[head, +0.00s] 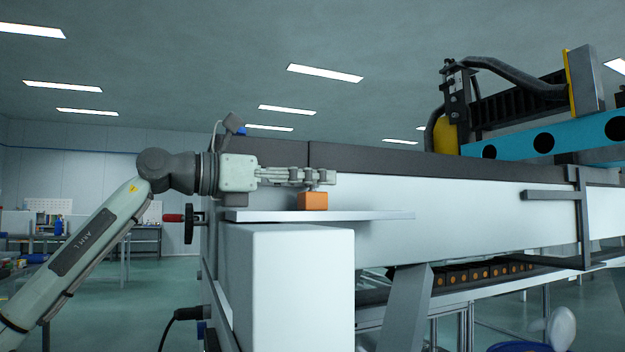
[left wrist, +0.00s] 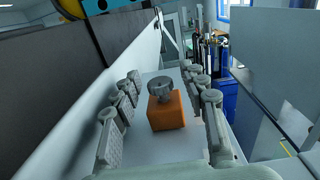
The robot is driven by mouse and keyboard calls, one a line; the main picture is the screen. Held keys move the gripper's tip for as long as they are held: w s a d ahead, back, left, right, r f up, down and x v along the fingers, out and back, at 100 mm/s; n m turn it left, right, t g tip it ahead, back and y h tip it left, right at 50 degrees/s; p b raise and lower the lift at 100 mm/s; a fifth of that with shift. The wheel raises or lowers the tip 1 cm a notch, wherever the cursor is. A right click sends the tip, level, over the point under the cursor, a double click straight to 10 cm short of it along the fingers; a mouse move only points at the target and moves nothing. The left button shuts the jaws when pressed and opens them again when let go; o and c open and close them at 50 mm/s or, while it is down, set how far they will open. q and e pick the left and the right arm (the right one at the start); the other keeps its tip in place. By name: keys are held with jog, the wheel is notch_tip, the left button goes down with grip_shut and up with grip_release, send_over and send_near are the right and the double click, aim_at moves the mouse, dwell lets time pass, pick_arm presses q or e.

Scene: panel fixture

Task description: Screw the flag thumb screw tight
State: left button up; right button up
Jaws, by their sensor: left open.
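The thumb screw (left wrist: 160,88) is a grey lobed head on top of an orange block (left wrist: 168,111). The orange block (head: 313,201) also shows in the head view, standing on a thin light shelf (head: 370,215) on the panel's side. My left gripper (head: 322,178) reaches in horizontally from the left, just above the block. In the left wrist view the left gripper (left wrist: 162,80) is open, one finger row on each side of the screw head, with gaps on both sides. The screw's shaft is hidden, and in the head view the fingers cover its head. My right gripper is not in view.
A white panel wall (head: 440,210) runs close behind the shelf. A white box-shaped body (head: 290,285) stands below it. A red-handled black handwheel (head: 188,222) sits at the left end. A blue beam (head: 560,140) lies at upper right.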

pick_arm(q)
jog(key=v, duration=1.1)
jog(key=shift+s+a, duration=0.2)
jog(key=shift+a, duration=0.15)
